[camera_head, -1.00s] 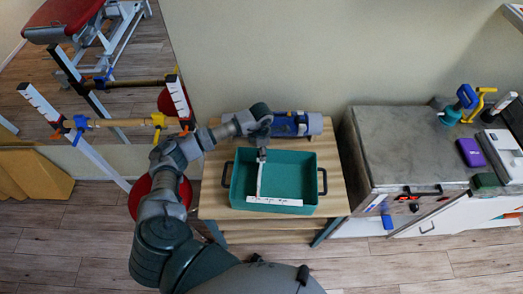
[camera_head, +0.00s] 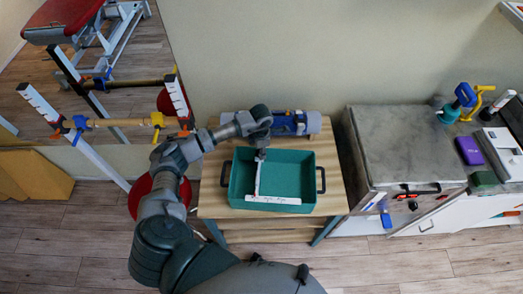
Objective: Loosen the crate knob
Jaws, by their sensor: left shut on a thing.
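A teal crate (camera_head: 307,162) with black side handles stands on a wooden table. Inside it is a white L-shaped thing: a narrow upright-looking strip (camera_head: 258,180) meets a wider marked strip (camera_head: 280,200) along the crate's near side. My left gripper (camera_head: 261,156) reaches into the crate from the back. It is shut on the far end of the narrow strip. I cannot make out a separate knob; it may be hidden or too small. My right gripper is not in view.
A blue and grey cylinder (camera_head: 296,123) lies behind the crate on the wooden table (camera_head: 334,200). A bar rack (camera_head: 105,123) stands at the left.

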